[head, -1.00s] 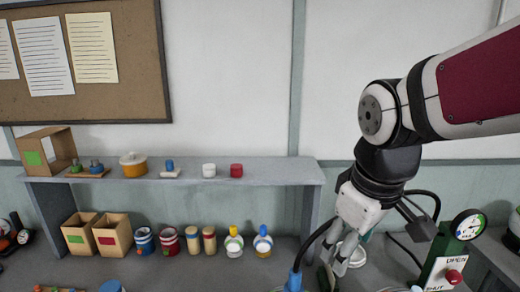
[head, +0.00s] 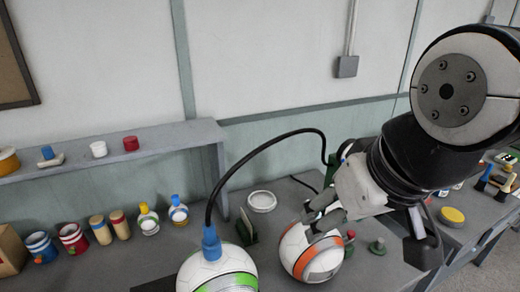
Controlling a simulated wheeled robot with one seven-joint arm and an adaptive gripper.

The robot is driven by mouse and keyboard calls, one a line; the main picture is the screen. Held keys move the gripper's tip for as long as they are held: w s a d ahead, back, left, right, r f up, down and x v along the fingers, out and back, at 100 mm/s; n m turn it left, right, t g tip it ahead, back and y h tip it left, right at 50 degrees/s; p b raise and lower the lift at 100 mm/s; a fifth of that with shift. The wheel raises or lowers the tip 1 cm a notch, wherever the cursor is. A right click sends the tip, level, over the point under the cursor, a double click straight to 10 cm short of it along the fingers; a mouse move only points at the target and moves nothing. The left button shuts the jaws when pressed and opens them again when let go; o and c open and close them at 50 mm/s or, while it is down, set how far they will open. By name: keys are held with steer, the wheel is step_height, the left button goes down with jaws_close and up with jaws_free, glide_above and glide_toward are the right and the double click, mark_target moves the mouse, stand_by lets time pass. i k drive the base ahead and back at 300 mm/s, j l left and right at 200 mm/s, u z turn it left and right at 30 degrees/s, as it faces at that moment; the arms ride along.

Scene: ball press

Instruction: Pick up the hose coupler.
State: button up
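The hose coupler (head: 211,243) is a blue fitting on the end of a black hose (head: 262,143). It stands upright on top of a white ball with a green band (head: 222,280). My gripper (head: 314,226) is to the right of the coupler, apart from it. Its grey fingers point down and left, in front of or over a white ball with an orange band (head: 312,262). I see nothing held in the fingers, but their gap is unclear. I cannot tell whether they touch the orange-banded ball.
A white round dish (head: 262,201) and a dark green upright piece (head: 246,226) stand behind the balls. Bottles, jars and cans line the left, under a grey shelf (head: 120,153). A yellow-topped round item (head: 452,216) is at right.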

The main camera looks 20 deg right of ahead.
mark_target(211, 245)
steer(key=k+j+z, duration=0.1)
steer(key=z, duration=0.25)
steer(key=k+z, duration=0.35)
